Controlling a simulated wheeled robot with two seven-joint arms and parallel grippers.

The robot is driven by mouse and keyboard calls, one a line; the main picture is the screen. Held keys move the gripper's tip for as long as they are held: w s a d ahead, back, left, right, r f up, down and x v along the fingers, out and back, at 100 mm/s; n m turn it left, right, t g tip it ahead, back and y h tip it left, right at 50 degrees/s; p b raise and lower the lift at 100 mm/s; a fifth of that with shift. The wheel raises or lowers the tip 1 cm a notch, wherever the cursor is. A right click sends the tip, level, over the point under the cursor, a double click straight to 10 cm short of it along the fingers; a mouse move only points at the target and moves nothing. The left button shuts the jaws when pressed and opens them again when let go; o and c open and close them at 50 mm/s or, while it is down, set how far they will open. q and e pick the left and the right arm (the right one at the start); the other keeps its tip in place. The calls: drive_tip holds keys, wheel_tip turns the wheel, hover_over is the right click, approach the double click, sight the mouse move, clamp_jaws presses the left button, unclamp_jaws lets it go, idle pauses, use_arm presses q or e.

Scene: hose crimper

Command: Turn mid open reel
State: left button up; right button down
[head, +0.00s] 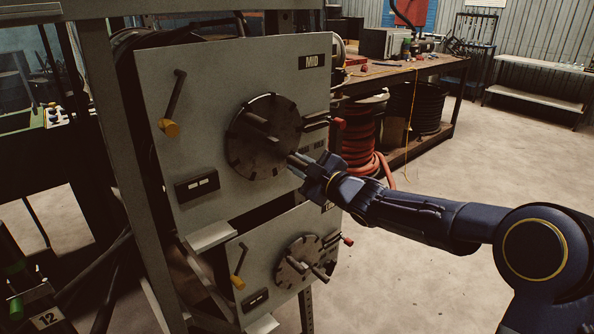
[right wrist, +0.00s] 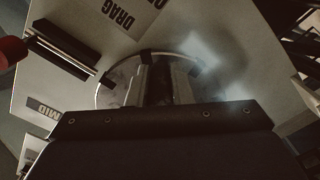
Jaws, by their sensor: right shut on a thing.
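The mid reel is a dark round disc (head: 264,137) with notches around its rim and pegs standing out from its face. It is on the upper grey panel (head: 200,110), which bears a MID label (head: 312,61). My right gripper (head: 298,161) is at the lower right edge of this disc and is shut on a part of the reel, which its fingers mostly hide. In the right wrist view the disc's pale rim (right wrist: 103,96) curves around the fingers (right wrist: 157,85). My left gripper is not in view.
A red-tipped lever (head: 339,123) stands out right of the disc. A yellow-knobbed lever (head: 169,127) is at the panel's left. A second panel with a smaller reel (head: 304,258) is below. A workbench (head: 400,68) is behind; the floor at right is clear.

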drive_tip(key=shift+w+d+r, duration=0.1)
drive_tip(key=shift+d+r, duration=0.1)
drive_tip(key=shift+r, duration=0.1)
drive_tip(key=c, duration=1.5)
unclamp_jaws()
drive_tip(key=shift+o, duration=1)
drive_tip(key=shift+a+f, duration=0.1)
drive_tip(key=shift+f, duration=0.05)
drive_tip(key=v, duration=0.8)
drive_tip(key=shift+b, duration=0.3)
